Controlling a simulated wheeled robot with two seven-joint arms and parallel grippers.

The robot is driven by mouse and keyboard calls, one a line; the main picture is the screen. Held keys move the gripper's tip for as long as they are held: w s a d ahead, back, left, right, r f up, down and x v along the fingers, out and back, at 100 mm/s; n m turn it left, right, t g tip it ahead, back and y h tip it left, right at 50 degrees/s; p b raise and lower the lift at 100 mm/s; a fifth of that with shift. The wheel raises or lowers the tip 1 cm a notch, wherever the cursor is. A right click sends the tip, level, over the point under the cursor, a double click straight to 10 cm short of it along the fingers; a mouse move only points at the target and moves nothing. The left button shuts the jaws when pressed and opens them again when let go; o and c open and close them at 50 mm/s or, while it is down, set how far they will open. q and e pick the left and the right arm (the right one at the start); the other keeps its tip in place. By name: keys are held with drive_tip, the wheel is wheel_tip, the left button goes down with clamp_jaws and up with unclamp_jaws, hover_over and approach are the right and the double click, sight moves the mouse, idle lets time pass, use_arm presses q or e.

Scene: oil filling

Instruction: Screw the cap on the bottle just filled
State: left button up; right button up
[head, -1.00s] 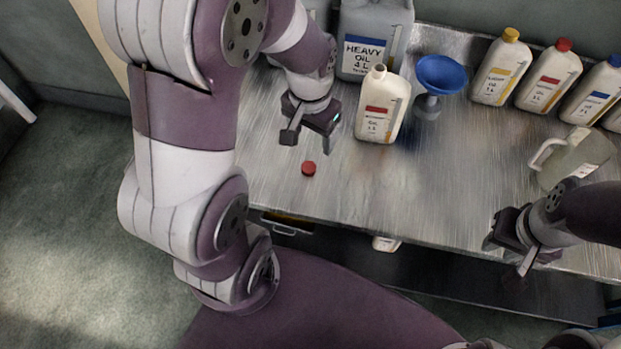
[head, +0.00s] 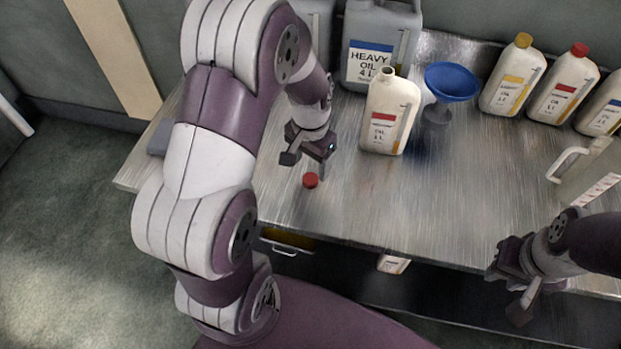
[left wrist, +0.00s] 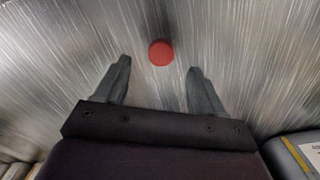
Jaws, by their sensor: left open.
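The bottle with the red label (head: 388,112) stands upright and uncapped on the metal bench. A red cap (head: 310,180) lies on the bench, in front and to the left of that bottle. In the left wrist view the cap (left wrist: 160,53) lies just beyond and between the fingertips. My left gripper (head: 303,170) is open and empty above the bench, close to the cap. Its two fingers (left wrist: 155,75) show apart in the left wrist view. My right gripper (head: 508,292) hangs near the front edge at the right, and its fingers appear apart with nothing between them.
A grey heavy oil canister (head: 376,50) stands behind the bottle. A blue funnel (head: 452,82) is to the bottle's right. Capped bottles, yellow (head: 512,80) and red (head: 563,88) among them, line the back right. A clear jug (head: 590,172) stands at right. The bench's front middle is clear.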

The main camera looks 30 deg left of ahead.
sight(310, 179)
use_arm(q)
drive_tip(key=shift+f, duration=0.2)
wheel_tip(310, 179, down, 5)
drive_tip(key=shift+a+f, duration=0.1)
idle(0.4)
drive_tip(key=c, duration=1.1)
